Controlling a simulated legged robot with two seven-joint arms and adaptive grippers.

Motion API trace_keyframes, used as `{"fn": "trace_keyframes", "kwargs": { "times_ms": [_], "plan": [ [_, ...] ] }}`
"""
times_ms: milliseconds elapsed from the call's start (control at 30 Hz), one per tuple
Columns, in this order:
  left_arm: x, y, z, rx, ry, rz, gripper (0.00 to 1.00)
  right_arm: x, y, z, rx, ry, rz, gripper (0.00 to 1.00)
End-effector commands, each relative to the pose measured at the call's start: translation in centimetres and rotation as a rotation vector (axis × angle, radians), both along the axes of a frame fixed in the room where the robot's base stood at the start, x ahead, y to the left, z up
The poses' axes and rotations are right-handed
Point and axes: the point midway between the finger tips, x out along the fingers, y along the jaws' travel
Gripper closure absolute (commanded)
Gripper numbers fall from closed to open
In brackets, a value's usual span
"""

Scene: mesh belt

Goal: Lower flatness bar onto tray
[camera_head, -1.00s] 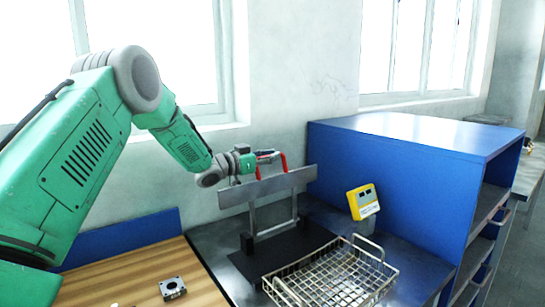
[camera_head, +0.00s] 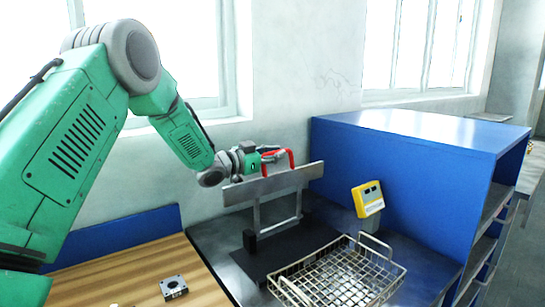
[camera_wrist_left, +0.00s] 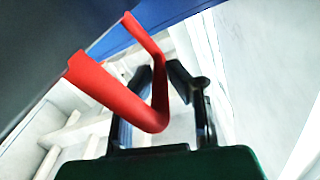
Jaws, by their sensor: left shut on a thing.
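The flatness bar is a long grey metal bar (camera_head: 275,184) with a red handle on top, seen in the head view at the upright stand frame (camera_head: 257,218). I cannot tell whether it touches the stand. My left gripper (camera_head: 264,157) is shut on the red handle. In the left wrist view, the red handle (camera_wrist_left: 148,112) passes at the dark fingers (camera_wrist_left: 170,82), and the bar is the dark grey face (camera_wrist_left: 60,50) at upper left. The tray is the empty wire mesh basket (camera_head: 375,249), in front and to the right of the bar. My right gripper is not in view.
A yellow device (camera_head: 368,198) stands behind the basket. A blue shelf cabinet (camera_head: 410,190) bounds the right side. A black mat (camera_head: 285,252) lies under the stand. A small square part (camera_head: 173,288) lies on the wooden board (camera_head: 125,280) at left.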

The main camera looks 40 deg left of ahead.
Motion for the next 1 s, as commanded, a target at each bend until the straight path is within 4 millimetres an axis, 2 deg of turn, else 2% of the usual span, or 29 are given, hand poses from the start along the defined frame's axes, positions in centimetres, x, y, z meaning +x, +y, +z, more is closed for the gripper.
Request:
{"fn": "trace_keyframes", "kwargs": {
  "times_ms": [33,300,500,800,1000],
  "plan": [
    [-0.6,-0.7,-1.0,0.035,0.01,0.002,1.0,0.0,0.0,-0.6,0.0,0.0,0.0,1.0],
    [-1.8,-5.3,-1.6,0.229,-0.046,0.002,1.0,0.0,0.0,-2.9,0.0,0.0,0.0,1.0],
    [-2.5,-7.7,-2.1,0.315,-0.073,0.003,1.0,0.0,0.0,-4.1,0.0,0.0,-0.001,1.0],
    [-2.9,-9.5,-2.4,0.311,-0.076,0.003,1.0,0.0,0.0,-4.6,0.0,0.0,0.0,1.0],
    [-3.0,-9.8,-2.5,0.311,-0.074,0.003,1.0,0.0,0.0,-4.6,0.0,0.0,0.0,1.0]
  ]
}}
